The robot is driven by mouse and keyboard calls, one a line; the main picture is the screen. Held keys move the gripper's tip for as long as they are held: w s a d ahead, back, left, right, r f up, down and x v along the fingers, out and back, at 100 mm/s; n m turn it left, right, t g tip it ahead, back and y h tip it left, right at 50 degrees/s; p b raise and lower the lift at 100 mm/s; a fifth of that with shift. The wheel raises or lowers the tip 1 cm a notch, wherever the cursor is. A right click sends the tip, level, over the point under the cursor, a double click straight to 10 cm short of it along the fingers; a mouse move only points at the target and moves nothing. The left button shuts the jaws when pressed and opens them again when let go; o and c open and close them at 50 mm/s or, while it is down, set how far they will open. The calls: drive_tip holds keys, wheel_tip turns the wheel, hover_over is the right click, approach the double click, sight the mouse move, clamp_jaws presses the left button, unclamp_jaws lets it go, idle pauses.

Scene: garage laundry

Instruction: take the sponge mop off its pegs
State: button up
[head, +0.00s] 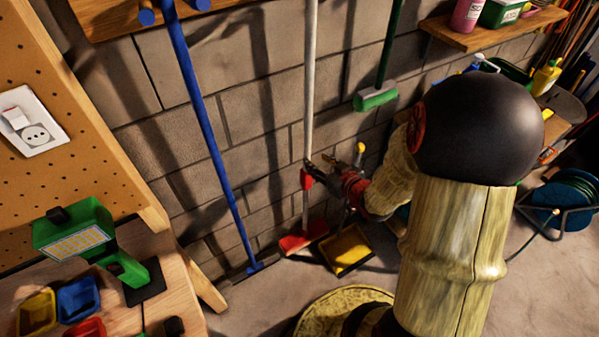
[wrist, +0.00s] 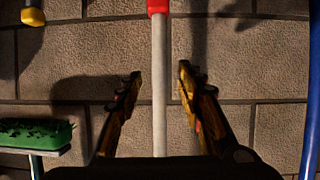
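A white pole (head: 309,90) with a red collar (head: 306,180) and a red head (head: 303,238) hangs upright against the block wall. To its right is a green pole (head: 390,45) with a green block head (head: 375,98). I cannot tell for certain which is the sponge mop. My gripper (head: 330,168) is at the white pole, near the red collar. In the wrist view my gripper (wrist: 160,72) is open, its fingers either side of the white pole (wrist: 159,95) with gaps visible. The red collar (wrist: 158,7) is beyond the fingertips. The upper hanging points are out of view.
A blue-handled tool (head: 205,130) leans to the left. A yellow dustpan (head: 347,249) with a yellow-tipped handle (head: 359,148) stands right of the white pole. A workbench (head: 165,300) with a green work lamp (head: 75,230) is front left. A shelf (head: 490,28) is upper right.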

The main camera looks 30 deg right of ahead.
sight(309, 156)
drive_tip(key=shift+w+a+f, duration=0.15)
drive_tip(key=shift+w+f, duration=0.1)
drive_tip(key=shift+w, duration=0.25)
drive_tip(key=shift+w+f+y+b, duration=0.4)
drive_tip(key=shift+w, duration=0.4)
drive_tip(key=x, duration=0.2)
drive_tip(key=b+x, duration=0.2)
drive_tip(key=x, duration=0.1)
drive_tip(key=shift+w+d+f, duration=0.2)
drive_tip(key=shift+d+f, duration=0.15)
drive_tip(key=shift+f, duration=0.05)
drive_tip(key=shift+r, duration=0.1)
drive_tip(key=shift+c, duration=0.6)
drive_tip(key=c, duration=0.7)
clamp_jaws()
